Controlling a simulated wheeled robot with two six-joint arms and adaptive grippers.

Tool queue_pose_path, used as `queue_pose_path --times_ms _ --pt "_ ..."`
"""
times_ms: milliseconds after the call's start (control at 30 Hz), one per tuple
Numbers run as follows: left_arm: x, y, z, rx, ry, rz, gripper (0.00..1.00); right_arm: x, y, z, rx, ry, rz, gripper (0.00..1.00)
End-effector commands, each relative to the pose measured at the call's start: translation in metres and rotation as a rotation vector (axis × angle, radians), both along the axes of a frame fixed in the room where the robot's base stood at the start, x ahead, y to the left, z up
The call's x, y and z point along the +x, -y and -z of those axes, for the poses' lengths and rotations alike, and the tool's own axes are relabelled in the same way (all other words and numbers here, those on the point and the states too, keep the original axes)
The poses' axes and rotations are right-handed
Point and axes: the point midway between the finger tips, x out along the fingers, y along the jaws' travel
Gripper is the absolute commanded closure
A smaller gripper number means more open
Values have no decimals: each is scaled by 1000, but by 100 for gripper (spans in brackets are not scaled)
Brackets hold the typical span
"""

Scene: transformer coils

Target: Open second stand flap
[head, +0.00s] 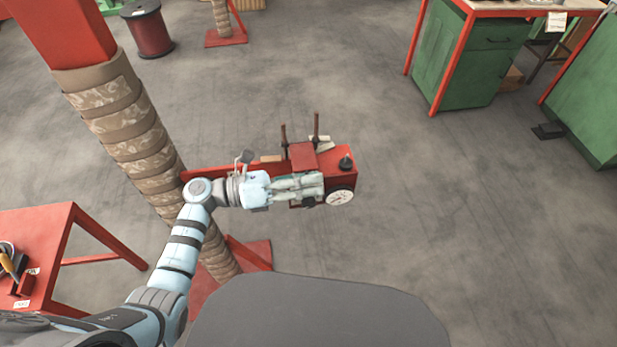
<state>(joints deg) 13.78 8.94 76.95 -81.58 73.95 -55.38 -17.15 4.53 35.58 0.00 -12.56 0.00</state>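A red stand (342,165) with a white round dial (340,197) and a black knob (346,162) is at the centre, on a red bar running left to a wrapped pole. A raised red plate (303,157) on the stand may be its flap; I cannot tell for sure. My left gripper (318,186) reaches in from the left, its fingers in front of the stand's near side and hiding part of it. I cannot tell whether the fingers touch it or hold anything. My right gripper is not in view.
The thick wrapped pole (130,130) rises at the left, close to my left arm. A red table (40,235) stands at the far left. Green cabinets (460,65) stand at the upper right. A red spool (148,32) is at the back left. The floor right of the stand is clear.

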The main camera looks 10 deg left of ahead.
Motion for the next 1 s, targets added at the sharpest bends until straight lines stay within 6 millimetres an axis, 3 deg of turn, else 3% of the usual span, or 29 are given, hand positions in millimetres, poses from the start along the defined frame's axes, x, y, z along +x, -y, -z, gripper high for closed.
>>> queue_pose_path --times_ms 267,467,1000 --pt "1 2 0 0 0 1 69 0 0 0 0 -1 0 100" --pt "1 2 0 0 0 1 100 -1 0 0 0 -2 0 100" --pt "-1 -5 -4 -7 -27 -14 100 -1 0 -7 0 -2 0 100"
